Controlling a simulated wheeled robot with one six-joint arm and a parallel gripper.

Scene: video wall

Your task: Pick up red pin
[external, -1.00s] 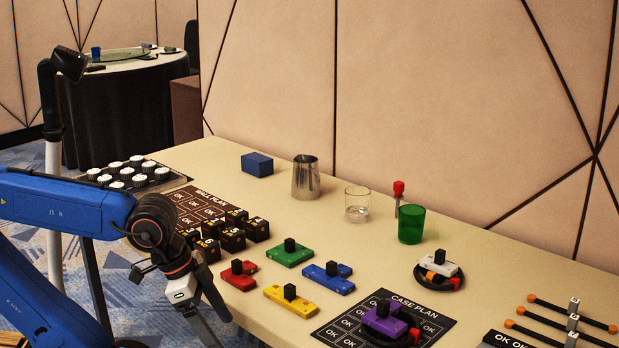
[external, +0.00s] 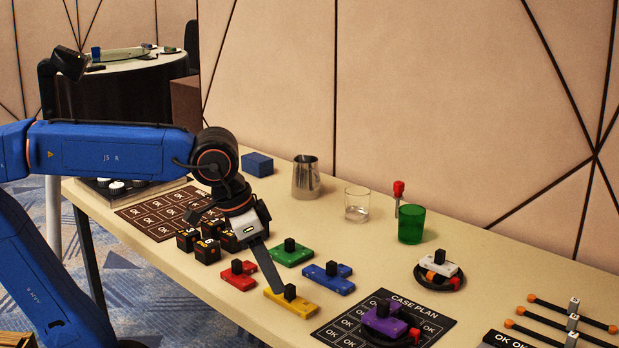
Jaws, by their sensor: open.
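Several red things show, and I cannot tell for certain which is the red pin. An upright red-headed object with a thin metal shaft (external: 398,190) stands behind the green cup (external: 411,225). A flat red piece with a black knob (external: 240,281) lies at the table's front. My gripper (external: 278,286) is open and points down over the front of the table. Its fingers overlap the yellow piece (external: 312,307) in the picture; contact cannot be told.
Green (external: 291,256) and blue (external: 327,281) knobbed pieces lie right of my gripper. Black number cubes (external: 207,250) are left of it. A clear glass (external: 357,205), metal cup (external: 306,178) and blue block (external: 257,164) stand at the back. The purple piece (external: 384,322) sits on the case plan mat.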

